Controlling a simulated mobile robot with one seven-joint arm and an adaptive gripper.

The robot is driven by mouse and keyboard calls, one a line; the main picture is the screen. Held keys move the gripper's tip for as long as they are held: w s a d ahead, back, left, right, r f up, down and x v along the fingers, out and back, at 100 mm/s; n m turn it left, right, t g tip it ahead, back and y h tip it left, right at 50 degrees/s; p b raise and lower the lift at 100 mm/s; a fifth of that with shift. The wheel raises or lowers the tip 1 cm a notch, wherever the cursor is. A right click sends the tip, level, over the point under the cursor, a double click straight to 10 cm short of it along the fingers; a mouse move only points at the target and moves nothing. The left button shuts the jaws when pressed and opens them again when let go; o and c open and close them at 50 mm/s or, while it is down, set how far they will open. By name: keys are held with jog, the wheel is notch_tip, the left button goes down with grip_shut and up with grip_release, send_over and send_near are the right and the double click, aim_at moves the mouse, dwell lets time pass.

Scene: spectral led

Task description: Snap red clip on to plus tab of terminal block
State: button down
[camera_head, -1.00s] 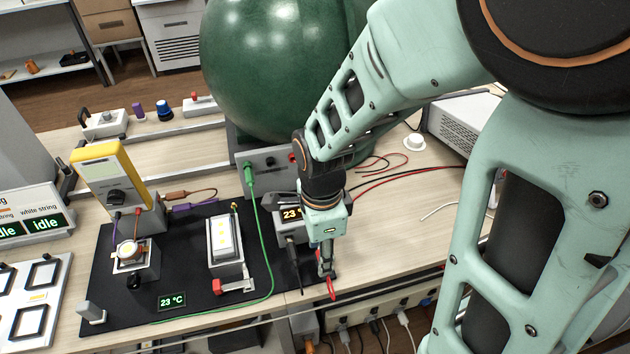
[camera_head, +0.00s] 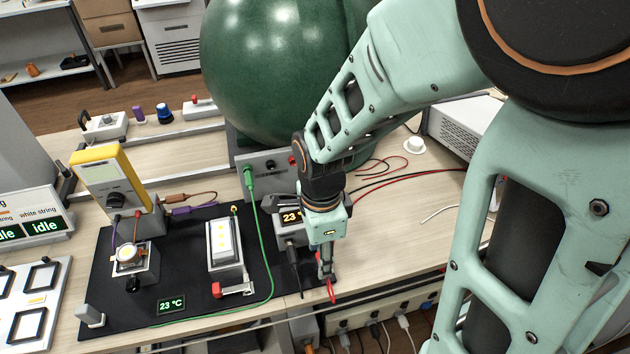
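My gripper (camera_head: 327,271) points down near the front edge of the bench, right of the black mat. It appears shut on a red clip (camera_head: 331,291), which hangs below the fingertips, clear of the bench top. The fingers are small here, and the exact grip is hard to see. I cannot tell for sure which part is the terminal block, and no plus mark is readable.
A grey unit with an orange display (camera_head: 292,217) stands just left of my wrist. A green cable (camera_head: 262,230) crosses the black mat (camera_head: 190,310). A yellow multimeter (camera_head: 100,170) stands at left and a large green sphere (camera_head: 270,60) behind. Bench right of my gripper is mostly clear.

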jog(key=shift+w, duration=0.15)
jog(key=shift+w+a, duration=0.1)
jog(key=shift+w, duration=0.25)
jog(key=shift+s, duration=0.15)
jog(key=shift+s, duration=0.4)
dwell(1.4)
jog(key=shift+w, duration=0.55)
jog(key=shift+s, duration=0.15)
jog(key=shift+s, duration=0.4)
